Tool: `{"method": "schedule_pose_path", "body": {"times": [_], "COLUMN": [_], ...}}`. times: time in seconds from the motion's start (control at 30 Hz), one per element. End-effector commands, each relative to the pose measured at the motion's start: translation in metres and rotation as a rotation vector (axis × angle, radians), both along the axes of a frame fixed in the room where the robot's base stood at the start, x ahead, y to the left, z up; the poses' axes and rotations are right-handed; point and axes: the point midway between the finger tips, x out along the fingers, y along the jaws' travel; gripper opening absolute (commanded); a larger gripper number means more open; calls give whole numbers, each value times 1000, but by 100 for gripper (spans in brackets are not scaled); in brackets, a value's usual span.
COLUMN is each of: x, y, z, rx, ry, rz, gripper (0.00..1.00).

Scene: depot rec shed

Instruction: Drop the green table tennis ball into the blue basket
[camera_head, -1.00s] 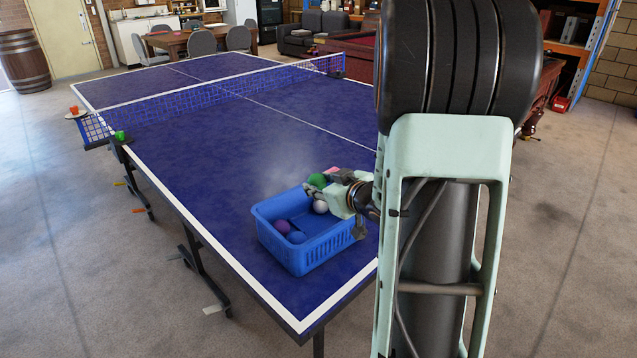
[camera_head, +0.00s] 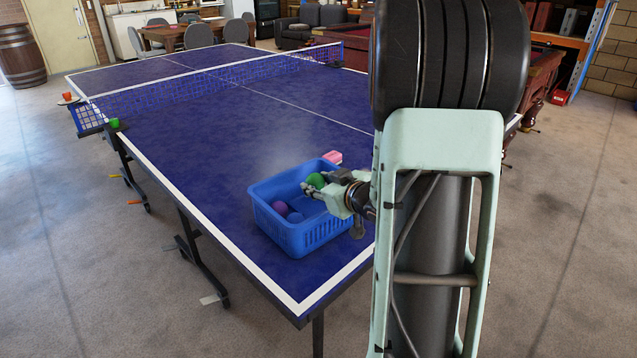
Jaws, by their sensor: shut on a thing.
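The green table tennis ball (camera_head: 316,180) is between the fingers of my gripper (camera_head: 313,186), which is shut on it. My gripper reaches in from the right over the blue basket (camera_head: 300,238). The ball appears over the basket's back right part; its exact height above the rim is hard to tell. The basket stands near the table's front corner. A purple ball (camera_head: 279,208) and a blue ball (camera_head: 294,217) lie inside it. My gripper hides the basket's right inner part.
The basket rests on the blue table tennis table (camera_head: 230,160), with a net (camera_head: 200,88) across it. A pink object (camera_head: 332,157) lies just behind the basket. A green object (camera_head: 114,123) is at the net's left end. My arm blocks the right side.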

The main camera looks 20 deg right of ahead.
Motion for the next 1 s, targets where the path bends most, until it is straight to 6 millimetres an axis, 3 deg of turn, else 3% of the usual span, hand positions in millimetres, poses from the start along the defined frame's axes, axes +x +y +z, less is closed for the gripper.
{"method": "schedule_pose_path", "body": {"times": [0.1, 0.13, 0.3, 0.67, 1.0], "x": [0, 0, 0, -3, -53], "y": [0, 0, 0, -1, -5], "z": [1, 1, 1, 2, 23], "rx": [0, 0, 0, -1, -2], "ry": [0, 0, 0, 0, -2], "rz": [0, 0, 0, -2, -4], "gripper": [18, 37, 55, 55, 55]}}
